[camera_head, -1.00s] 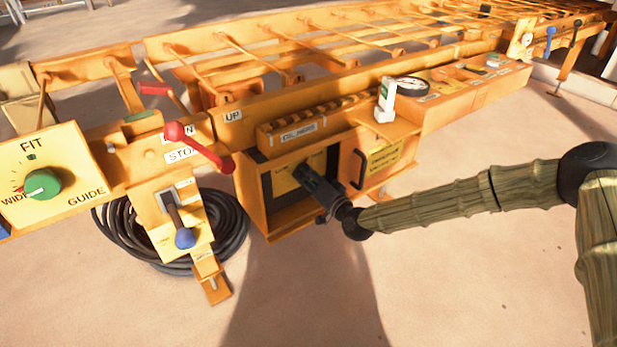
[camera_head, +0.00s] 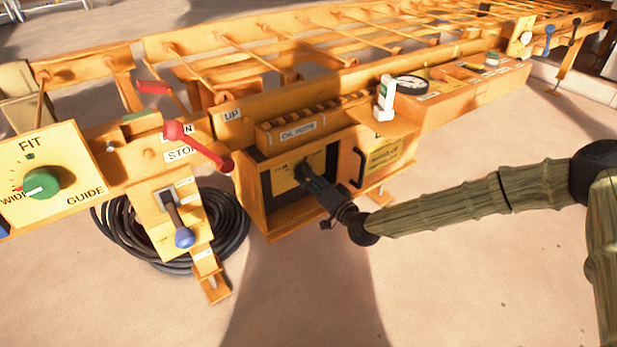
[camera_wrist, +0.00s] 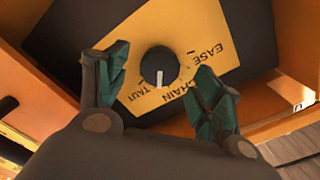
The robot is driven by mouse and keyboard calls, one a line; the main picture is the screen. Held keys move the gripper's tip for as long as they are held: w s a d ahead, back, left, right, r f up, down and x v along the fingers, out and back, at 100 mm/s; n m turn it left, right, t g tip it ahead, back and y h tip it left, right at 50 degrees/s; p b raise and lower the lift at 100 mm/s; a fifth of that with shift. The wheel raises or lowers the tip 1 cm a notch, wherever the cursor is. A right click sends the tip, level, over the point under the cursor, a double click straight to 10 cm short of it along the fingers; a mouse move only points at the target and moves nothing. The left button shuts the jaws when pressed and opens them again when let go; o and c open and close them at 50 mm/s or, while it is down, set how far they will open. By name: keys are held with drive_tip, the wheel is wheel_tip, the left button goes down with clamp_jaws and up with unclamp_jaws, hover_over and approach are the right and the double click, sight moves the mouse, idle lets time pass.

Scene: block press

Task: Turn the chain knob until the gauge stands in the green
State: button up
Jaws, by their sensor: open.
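The chain knob (camera_wrist: 160,66) is a round black knob with a white pointer line, on a yellow plate (camera_wrist: 205,28) marked CHAIN, TAUT and EASE. In the wrist view the pointer is toward the bottom of the picture, near TAUT. My gripper (camera_wrist: 157,90) is open, with one green finger on each side of the knob and a little apart from it. In the head view my gripper (camera_head: 312,180) reaches into the open front box (camera_head: 248,205) and hides the knob. A round white-faced gauge (camera_head: 411,85) sits on the frame; its needle and green zone are too small to read.
A black handle (camera_head: 358,167) stands just right of the box opening. A red lever (camera_head: 200,148), a blue-knobbed lever (camera_head: 184,236) and a green FIT/GUIDE knob (camera_head: 41,183) are to the left. A coiled black hose (camera_head: 230,225) lies on the floor. The front floor is clear.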

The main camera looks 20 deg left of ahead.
drive_tip(key=v, duration=0.9)
drive_tip(key=shift+s+d, duration=0.2)
drive_tip(key=s+d+f+g+h+p, duration=0.1)
drive_tip(key=s+d+f+g+h, duration=0.1)
drive_tip(key=s+d+f, duration=0.35)
drive_tip(key=s+d+f+g+h+p, duration=0.1)
drive_tip(key=s+d+f+g+h, duration=0.15)
drive_tip(key=s+f, duration=0.65)
drive_tip(key=s+d+f+g+h+p, duration=0.1)
drive_tip(key=s+d+f+g+h, duration=0.15)
drive_tip(key=s+d+f, duration=0.35)
drive_tip(key=s+d+f+g+h+p, duration=0.2)
drive_tip(key=s+d+g+h, duration=0.35)
drive_tip(key=s+d, duration=1.55)
wheel_tip(320, 180, up, 37)
drive_tip(key=w+t+h+p, duration=0.1)
drive_tip(key=p, duration=3.7)
drive_tip(key=shift+d+r+m+h, duration=0.2)
drive_tip(key=shift+d+m+h, duration=0.15)
drive_tip(key=shift+d+m, duration=0.05)
drive_tip(key=shift+t, duration=0.25)
